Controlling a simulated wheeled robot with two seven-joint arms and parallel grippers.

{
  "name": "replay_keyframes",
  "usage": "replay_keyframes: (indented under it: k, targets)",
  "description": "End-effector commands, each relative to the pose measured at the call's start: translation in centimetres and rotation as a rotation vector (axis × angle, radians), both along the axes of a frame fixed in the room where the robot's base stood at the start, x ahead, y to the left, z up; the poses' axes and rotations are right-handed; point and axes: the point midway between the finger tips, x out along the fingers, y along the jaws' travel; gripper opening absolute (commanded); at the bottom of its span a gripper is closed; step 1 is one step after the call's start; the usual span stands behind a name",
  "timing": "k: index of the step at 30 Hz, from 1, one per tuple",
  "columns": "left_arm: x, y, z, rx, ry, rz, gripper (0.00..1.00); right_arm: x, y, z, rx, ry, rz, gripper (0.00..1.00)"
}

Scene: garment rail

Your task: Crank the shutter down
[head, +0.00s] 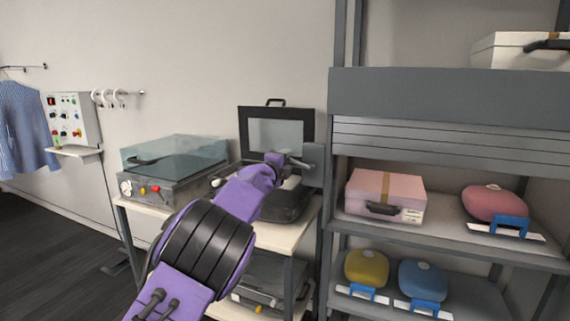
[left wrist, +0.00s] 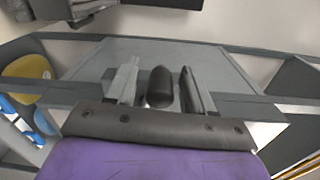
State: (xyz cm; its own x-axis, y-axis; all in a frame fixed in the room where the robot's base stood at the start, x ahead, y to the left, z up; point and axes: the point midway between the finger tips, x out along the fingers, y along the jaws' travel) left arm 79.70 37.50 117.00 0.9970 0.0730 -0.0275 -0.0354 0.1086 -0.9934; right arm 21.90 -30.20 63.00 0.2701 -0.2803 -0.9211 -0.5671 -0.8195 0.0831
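The shutter (head: 450,143) is a band of grey slats below the wide housing (head: 450,95) of the shelf unit; the shelf opening below it is open. A grey crank box (head: 314,165) sits on the left post of the unit. My left gripper (head: 290,161) reaches to it. In the left wrist view, a dark rounded crank knob (left wrist: 161,87) stands between the fingers of my left gripper (left wrist: 160,90), with a gap on each side. The fingers are open around it. The crank arm is mostly hidden. My right gripper is in no view.
A pink case (head: 385,193) and a red bag (head: 494,204) sit on the shelf under the shutter. Yellow (head: 366,268) and blue (head: 422,280) bags are on the shelf below. Left of the post, a table holds a clear-lidded machine (head: 172,165) and an open black case (head: 277,128).

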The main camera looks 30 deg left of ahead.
Motion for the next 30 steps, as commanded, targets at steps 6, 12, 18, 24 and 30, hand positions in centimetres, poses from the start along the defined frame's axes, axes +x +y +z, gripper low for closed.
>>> replay_keyframes:
  k: [6,12,18,24,30]
  targets:
    - [-1.6,-0.2,-0.2,0.001,0.0,0.001,0.52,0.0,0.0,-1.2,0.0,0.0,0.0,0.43]
    - [-6.1,-0.5,-0.2,0.001,-0.001,0.002,0.52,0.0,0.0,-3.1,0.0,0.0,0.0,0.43]
    - [-9.7,-0.8,0.1,0.001,-0.001,0.001,0.52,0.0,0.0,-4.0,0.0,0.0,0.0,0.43]
    - [-10.5,-0.8,0.2,0.0,0.0,0.0,0.52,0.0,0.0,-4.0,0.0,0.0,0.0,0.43]
    - [-10.5,-0.8,0.5,0.0,-0.001,0.0,0.52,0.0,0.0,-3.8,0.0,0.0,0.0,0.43]
